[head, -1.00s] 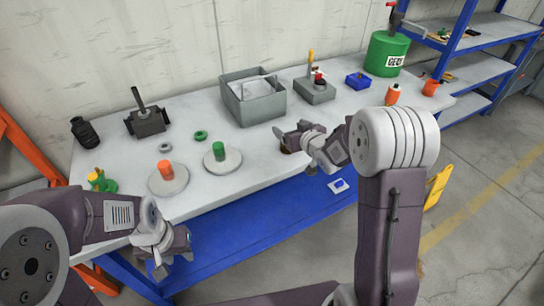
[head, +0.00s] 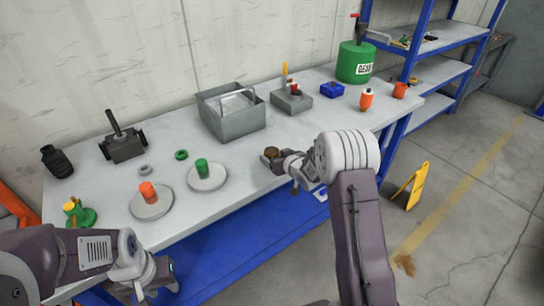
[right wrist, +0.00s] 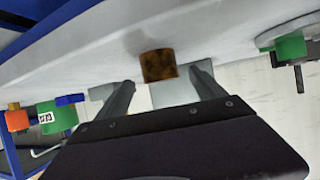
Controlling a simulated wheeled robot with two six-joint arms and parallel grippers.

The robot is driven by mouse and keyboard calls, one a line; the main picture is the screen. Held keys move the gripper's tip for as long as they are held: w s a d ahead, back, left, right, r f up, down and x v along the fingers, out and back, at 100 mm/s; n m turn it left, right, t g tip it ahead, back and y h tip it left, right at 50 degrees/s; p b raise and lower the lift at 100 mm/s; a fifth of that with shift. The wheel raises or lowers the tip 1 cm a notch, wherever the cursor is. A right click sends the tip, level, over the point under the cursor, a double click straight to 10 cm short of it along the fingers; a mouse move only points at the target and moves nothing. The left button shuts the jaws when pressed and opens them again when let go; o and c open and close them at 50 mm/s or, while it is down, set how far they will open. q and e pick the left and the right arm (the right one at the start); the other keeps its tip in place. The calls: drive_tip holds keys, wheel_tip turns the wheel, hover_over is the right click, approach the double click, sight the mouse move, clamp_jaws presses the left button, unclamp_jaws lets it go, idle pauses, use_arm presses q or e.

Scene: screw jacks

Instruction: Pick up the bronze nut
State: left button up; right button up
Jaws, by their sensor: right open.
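The bronze nut (head: 271,152) stands on the front edge area of the white table, right of the round plates. In the right wrist view the nut (right wrist: 158,66) is a short brown cylinder. My right gripper (head: 273,162) is open, just in front of the nut. In the right wrist view its two fingers (right wrist: 160,88) point toward the nut, which lies between their lines near the tips; I see no contact. My left gripper (head: 155,283) is low in front of the table at the left, away from the nut; its jaws are not clear.
On the table (head: 240,165) stand a plate with a green cylinder (head: 207,180), a plate with an orange one (head: 151,206), a grey bin (head: 236,121), a dark jack (head: 123,147) and a green drum (head: 355,65). The tabletop around the nut looks clear.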

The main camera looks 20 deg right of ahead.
sight(274, 154)
drive_tip(key=x, duration=0.4)
drive_tip(key=shift+w+a+f, duration=0.1)
drive_tip(key=shift+w, duration=0.15)
drive_tip(key=shift+c, duration=0.3)
drive_tip(key=shift+s, duration=0.1)
drive_tip(key=c, duration=0.5)
clamp_jaws()
drive_tip(key=r, duration=0.3)
drive_tip(key=r+p, duration=0.1)
drive_tip(key=r, duration=0.1)
drive_tip(key=shift+d, duration=0.4)
drive_tip(key=s+d+r+p, duration=0.1)
drive_tip(key=d+r+p, duration=0.3)
drive_tip(key=d+r, duration=0.3)
drive_tip(key=shift+s+d, duration=0.35)
drive_tip(key=shift+d, duration=1.5)
